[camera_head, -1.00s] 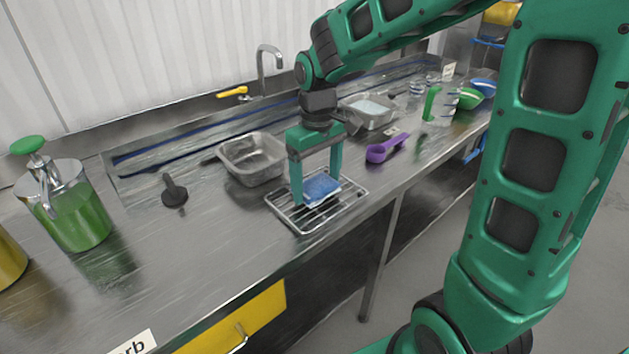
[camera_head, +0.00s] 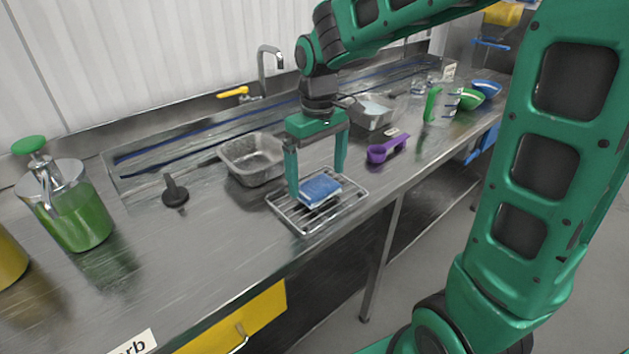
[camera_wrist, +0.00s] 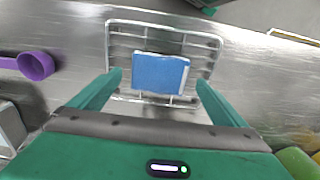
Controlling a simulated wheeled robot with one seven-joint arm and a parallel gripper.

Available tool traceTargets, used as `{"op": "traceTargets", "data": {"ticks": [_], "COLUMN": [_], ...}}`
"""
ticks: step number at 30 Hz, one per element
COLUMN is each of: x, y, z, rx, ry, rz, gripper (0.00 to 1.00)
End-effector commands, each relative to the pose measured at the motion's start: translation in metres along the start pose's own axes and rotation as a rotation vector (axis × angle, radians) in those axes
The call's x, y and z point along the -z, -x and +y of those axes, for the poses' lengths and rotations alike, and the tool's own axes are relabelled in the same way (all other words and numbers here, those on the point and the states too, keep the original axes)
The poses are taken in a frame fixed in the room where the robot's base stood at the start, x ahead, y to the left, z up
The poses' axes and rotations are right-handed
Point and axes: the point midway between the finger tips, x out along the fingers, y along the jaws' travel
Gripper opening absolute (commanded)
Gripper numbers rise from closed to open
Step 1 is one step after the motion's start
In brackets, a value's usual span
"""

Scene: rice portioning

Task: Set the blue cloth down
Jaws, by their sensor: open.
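The blue cloth (camera_head: 320,190) is a small blue block-like pad with pale edges. It lies on a wire rack (camera_head: 350,204) on the steel counter. My gripper (camera_head: 317,192) is open, its two fingers pointing down on either side of the cloth and a little behind it. In the wrist view the cloth (camera_wrist: 160,74) lies on the rack (camera_wrist: 215,45) ahead of the fingers, with clear gaps on both sides. The fingers (camera_wrist: 160,80) hold nothing.
A metal pan (camera_head: 252,160) stands behind the rack. A green-topped pump jar (camera_head: 70,215) is far left. The counter front left of the rack is clear.

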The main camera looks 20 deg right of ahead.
Motion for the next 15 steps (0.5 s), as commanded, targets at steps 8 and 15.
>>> {"op": "traceTargets", "data": {"ticks": [8, 15], "x": [0.001, 0.000], "y": [0.057, 0.087], "z": [0.001, 0.000], "rx": [-0.001, -0.001], "ry": [-0.001, 0.000], "rz": [0.004, 0.002], "gripper": [0.96, 0.96]}}
